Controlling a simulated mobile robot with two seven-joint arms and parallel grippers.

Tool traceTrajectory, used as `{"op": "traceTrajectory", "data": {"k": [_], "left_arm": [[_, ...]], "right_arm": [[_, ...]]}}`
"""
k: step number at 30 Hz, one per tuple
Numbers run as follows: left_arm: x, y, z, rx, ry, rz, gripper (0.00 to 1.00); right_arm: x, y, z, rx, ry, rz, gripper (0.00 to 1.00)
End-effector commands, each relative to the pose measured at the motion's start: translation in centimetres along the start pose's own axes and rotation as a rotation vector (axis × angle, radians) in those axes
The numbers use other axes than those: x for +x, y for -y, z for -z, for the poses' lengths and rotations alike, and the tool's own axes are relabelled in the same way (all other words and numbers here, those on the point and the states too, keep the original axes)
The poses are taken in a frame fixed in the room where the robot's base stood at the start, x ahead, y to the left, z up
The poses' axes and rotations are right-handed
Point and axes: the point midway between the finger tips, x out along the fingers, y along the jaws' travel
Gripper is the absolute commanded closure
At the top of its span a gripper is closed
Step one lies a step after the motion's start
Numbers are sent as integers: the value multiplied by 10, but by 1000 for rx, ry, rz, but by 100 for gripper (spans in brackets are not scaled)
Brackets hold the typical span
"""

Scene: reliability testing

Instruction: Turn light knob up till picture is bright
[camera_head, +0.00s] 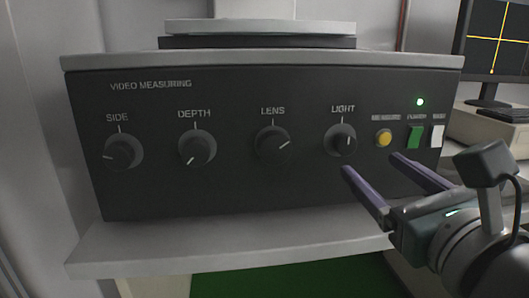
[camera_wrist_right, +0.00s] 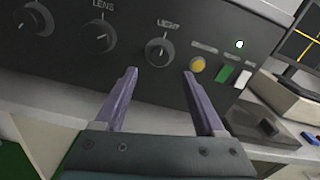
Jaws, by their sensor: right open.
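The light knob (camera_head: 341,140) is a round black dial at the right end of the row on the dark VIDEO MEASURING panel. Its pointer mark points about straight up. My right gripper (camera_head: 371,170) is open and empty, just below and to the right of the light knob, apart from it. In the right wrist view the light knob (camera_wrist_right: 159,52) lies ahead of my open fingers (camera_wrist_right: 160,72), nearer the left one. The monitor (camera_head: 497,40) at the top right shows yellow crossed lines on a dark screen. My left gripper is not in view.
The side (camera_head: 123,152), depth (camera_head: 197,149) and lens (camera_head: 273,143) knobs are left of the light knob. A yellow button (camera_head: 383,138), a green switch (camera_head: 415,137) and a white switch (camera_head: 437,136) are to its right. A grey ledge (camera_head: 230,240) runs below the panel.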

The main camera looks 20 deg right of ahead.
Motion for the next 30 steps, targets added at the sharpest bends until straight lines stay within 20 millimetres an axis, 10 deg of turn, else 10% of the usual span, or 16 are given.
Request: {"op": "traceTrajectory", "data": {"k": [12,24,30], "left_arm": [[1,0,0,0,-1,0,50],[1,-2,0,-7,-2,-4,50],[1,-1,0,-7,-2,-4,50]], "right_arm": [[66,0,0,3,0,0,28],[74,0,0,4,-2,0,29],[74,0,0,4,-2,0,52]]}}
